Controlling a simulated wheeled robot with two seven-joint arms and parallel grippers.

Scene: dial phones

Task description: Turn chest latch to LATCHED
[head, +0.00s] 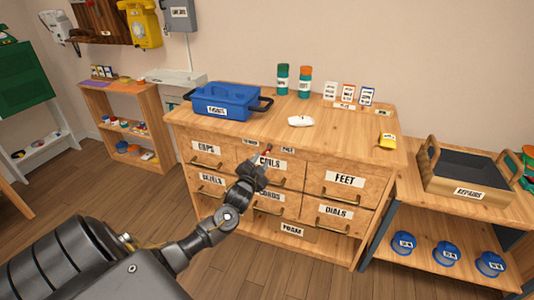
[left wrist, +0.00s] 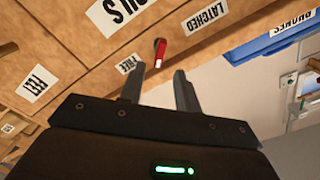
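The wooden chest of drawers (head: 318,176) has a small red latch (head: 268,149) on its top front rail. The latch also shows in the left wrist view (left wrist: 160,52), between the LATCHED label (left wrist: 206,14) and the FREE label (left wrist: 128,64). I cannot tell which label it points to. My left gripper (head: 262,162) is close in front of the rail, just above the COILS drawer. In the left wrist view its two fingers (left wrist: 160,78) are apart and empty, with the latch just beyond the gap between their tips. My right gripper is not in view.
A blue toolbox (head: 226,101) stands on the chest's left end. Green canisters, small cards, a white item (head: 300,121) and a yellow item (head: 387,142) are also on top. Brass drawer handles stick out below the rail. A REPAIRS crate (head: 468,180) stands on the right bench.

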